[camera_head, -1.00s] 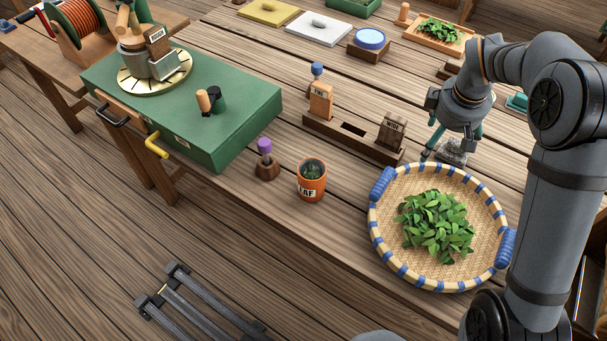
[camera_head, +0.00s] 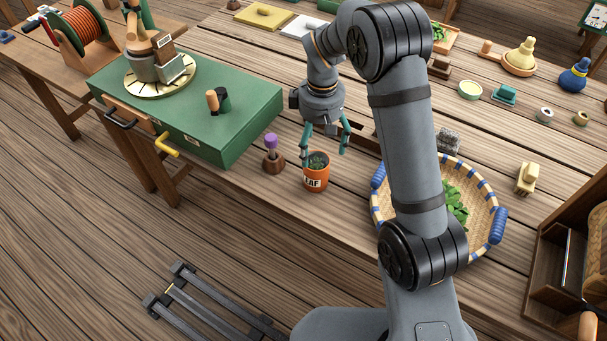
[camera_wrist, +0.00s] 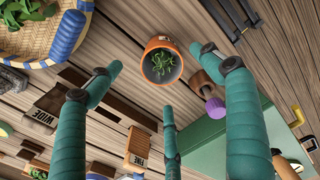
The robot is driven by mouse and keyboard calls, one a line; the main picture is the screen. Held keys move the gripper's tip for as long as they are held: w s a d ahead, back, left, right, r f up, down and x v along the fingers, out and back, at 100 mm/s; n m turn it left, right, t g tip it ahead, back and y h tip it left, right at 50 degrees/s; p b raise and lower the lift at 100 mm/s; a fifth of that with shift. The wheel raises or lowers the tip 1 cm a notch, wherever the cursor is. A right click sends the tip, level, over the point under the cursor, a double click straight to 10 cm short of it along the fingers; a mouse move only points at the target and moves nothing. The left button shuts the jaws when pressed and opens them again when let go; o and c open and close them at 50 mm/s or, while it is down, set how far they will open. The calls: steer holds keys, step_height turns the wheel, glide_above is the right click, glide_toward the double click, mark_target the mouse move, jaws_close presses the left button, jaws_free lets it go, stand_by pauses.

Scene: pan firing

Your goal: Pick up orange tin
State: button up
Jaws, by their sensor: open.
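The orange tin (camera_head: 316,177) stands upright on the table near its front edge, with green leaves inside and dark letters ending in "AF" on a white label. It also shows in the wrist view (camera_wrist: 161,42), seen from above. My gripper (camera_head: 322,150) is open and empty, with teal fingers hanging just above and around the tin's rim in the head view. In the wrist view its fingers (camera_wrist: 160,92) are spread, with the tin beyond their tips. I cannot tell whether any finger touches the tin.
A purple-topped stamp (camera_head: 272,155) stands close left of the tin. A green box (camera_head: 240,120) lies farther left. The woven basket (camera_head: 482,190) of leaves is to the right, partly behind my arm. A wooden block labelled "WIDE" (camera_wrist: 45,119) is near.

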mark_target(317, 161)
steer(key=shift+w+a+f+p, duration=0.1)
steer(key=shift+f+p, duration=0.35)
steer(key=shift+f, duration=1.4)
steer(key=shift+w+a+f+p, duration=0.1)
steer(key=shift+f+p, duration=0.3)
steer(key=shift+f, duration=1.4)
steer(key=shift+c, duration=0.4)
steer(key=c, duration=1.7)
steer(key=shift+r, duration=0.1)
